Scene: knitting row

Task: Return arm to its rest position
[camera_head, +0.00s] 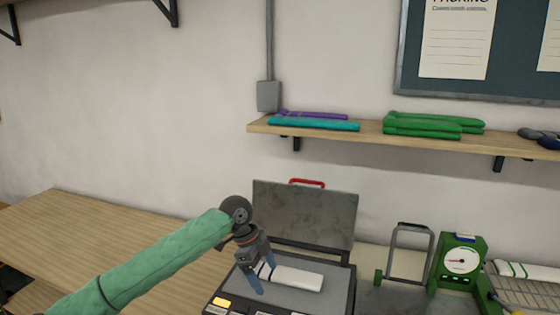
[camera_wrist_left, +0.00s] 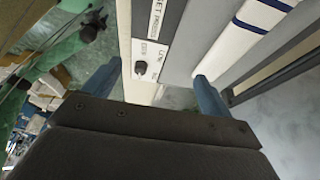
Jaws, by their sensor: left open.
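My left gripper (camera_head: 264,279) reaches in from the left on a green-sleeved arm, in front of an open press (camera_head: 339,290) with a grey raised lid (camera_head: 305,215). Its two blue fingers are apart, with nothing seen between them. A white folded knit with blue stripes (camera_head: 297,278) lies on the press bed just behind and right of the fingers. In the left wrist view the open fingers (camera_wrist_left: 157,82) show near the press's control panel (camera_wrist_left: 150,62), and the striped knit (camera_wrist_left: 262,20) lies beyond them at upper right. My right gripper is not seen.
A wooden table (camera_head: 100,235) is mostly clear at left. A green dial scale (camera_head: 461,262) and a grey metal frame (camera_head: 408,255) stand right of the press, with a wire rack (camera_head: 530,290) beyond. A wall shelf (camera_head: 375,131) above holds folded knits.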

